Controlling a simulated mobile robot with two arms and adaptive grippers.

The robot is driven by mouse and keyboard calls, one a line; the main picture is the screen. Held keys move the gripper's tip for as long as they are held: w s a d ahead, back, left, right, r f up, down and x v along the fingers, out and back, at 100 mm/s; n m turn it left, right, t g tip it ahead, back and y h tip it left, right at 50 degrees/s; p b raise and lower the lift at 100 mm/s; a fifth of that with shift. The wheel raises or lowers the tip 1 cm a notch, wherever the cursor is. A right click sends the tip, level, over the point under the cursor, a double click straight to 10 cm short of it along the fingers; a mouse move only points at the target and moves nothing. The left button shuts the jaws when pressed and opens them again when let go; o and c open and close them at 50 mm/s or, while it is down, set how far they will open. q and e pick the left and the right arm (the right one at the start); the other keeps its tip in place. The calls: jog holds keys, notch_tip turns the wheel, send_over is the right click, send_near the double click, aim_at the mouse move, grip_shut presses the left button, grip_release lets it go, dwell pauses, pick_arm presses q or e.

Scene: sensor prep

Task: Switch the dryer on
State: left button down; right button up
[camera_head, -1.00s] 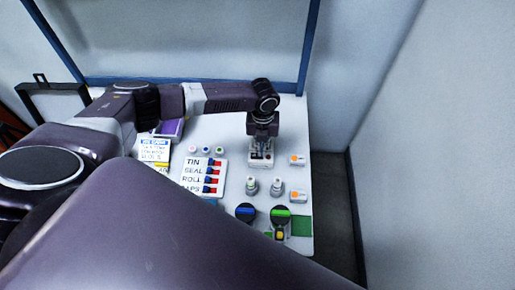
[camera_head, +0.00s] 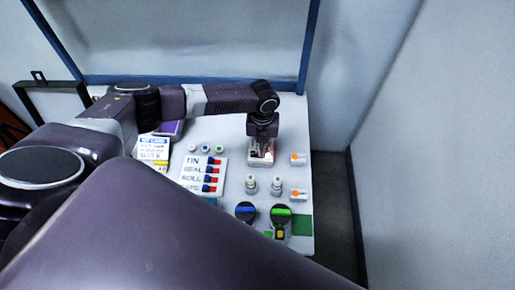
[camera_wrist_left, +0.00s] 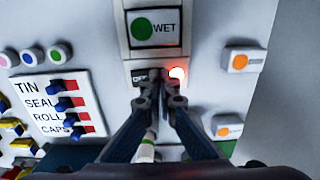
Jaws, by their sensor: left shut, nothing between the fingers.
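The dryer (camera_head: 256,162) is a small pale unit on the white table, mostly under my left gripper (camera_head: 262,147) in the head view. In the left wrist view, its screen (camera_wrist_left: 155,28) shows a green disc and the word WET. Below the screen is a dark switch area with an OFF label (camera_wrist_left: 138,77) and a glowing red-white light (camera_wrist_left: 178,73). My left gripper (camera_wrist_left: 159,84) is shut and empty, its fingertips at the switch area, between the label and the light. They hide part of it; contact cannot be told. My right gripper is not in view.
Two orange-marked boxes (camera_head: 298,158) (camera_head: 298,195) stand right of the dryer. Two small bottles (camera_head: 250,184) (camera_head: 277,185) and two dark round holders (camera_head: 245,211) (camera_head: 281,214) stand nearer. A labelled board (camera_head: 205,177) lies left. A wall closes the right side.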

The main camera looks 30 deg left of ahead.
pick_arm(q)
jog(key=shift+r, duration=0.15)
notch_tip(320, 180, up, 7)
jog(key=p, duration=0.6)
jog(key=shift+p, duration=0.3)
